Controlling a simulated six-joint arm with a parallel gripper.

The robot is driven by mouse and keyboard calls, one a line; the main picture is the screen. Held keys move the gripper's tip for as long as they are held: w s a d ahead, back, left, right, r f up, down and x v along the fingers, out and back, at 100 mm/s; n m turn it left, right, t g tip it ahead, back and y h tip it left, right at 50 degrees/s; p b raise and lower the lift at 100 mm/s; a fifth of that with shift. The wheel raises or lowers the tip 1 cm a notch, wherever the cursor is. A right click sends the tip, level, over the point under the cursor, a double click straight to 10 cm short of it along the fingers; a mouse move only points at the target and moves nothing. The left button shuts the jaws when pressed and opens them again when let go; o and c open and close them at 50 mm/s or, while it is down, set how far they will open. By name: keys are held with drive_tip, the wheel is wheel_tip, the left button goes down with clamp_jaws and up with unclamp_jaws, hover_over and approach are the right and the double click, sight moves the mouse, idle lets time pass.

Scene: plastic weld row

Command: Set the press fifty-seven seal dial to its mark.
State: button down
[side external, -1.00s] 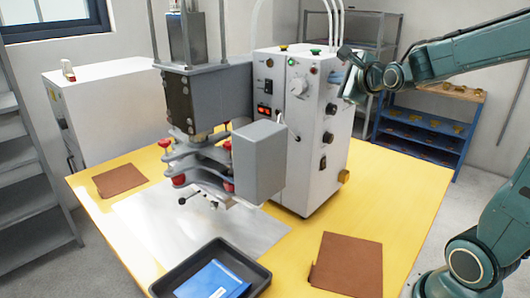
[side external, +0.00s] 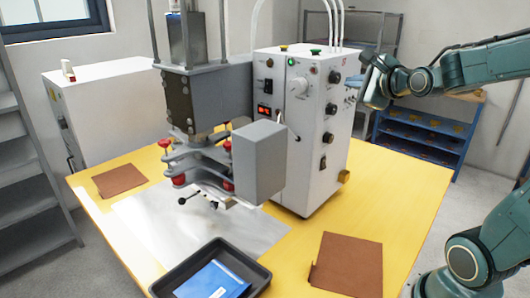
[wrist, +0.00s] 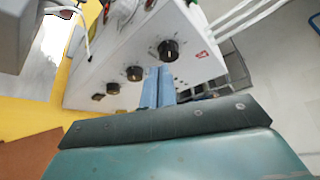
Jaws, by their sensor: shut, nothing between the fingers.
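The press's white control cabinet (side external: 312,120) stands on the yellow table. Its right face carries several black knobs: the top one (side external: 334,78), one below it (side external: 331,108) and a lower one (side external: 328,137). I cannot read which is the seal dial or where its mark is. In the wrist view, the large top knob (wrist: 168,50) sits just beyond my fingertips, with smaller knobs (wrist: 134,73) to its left. My gripper (wrist: 158,72) is shut and empty, its blue fingers pointing at that face. In the side view, my gripper (side external: 374,90) is right of the cabinet, apart from it.
The grey press head (side external: 205,95) stands left of the cabinet. A black tray (side external: 165,285) with a blue packet (side external: 212,280) and a brown sheet (side external: 346,263) lie at the front. Hoses rise from the cabinet top. A blue shelf (side external: 425,135) stands behind.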

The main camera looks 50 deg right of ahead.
sight(335, 78)
drive_tip(key=shift+s, duration=0.55)
drive_tip(key=shift+d, duration=0.1)
drive_tip(key=shift+s+d+r, duration=0.25)
drive_tip(key=shift+d+r, duration=0.15)
drive_tip(key=shift+r, duration=0.2)
drive_tip(key=shift+s+d+r, duration=0.25)
drive_tip(key=shift+d+r, duration=0.1)
drive_tip(key=shift+r, duration=0.2)
drive_tip(key=shift+w, duration=0.2)
drive_tip(key=shift+w, duration=3.3)
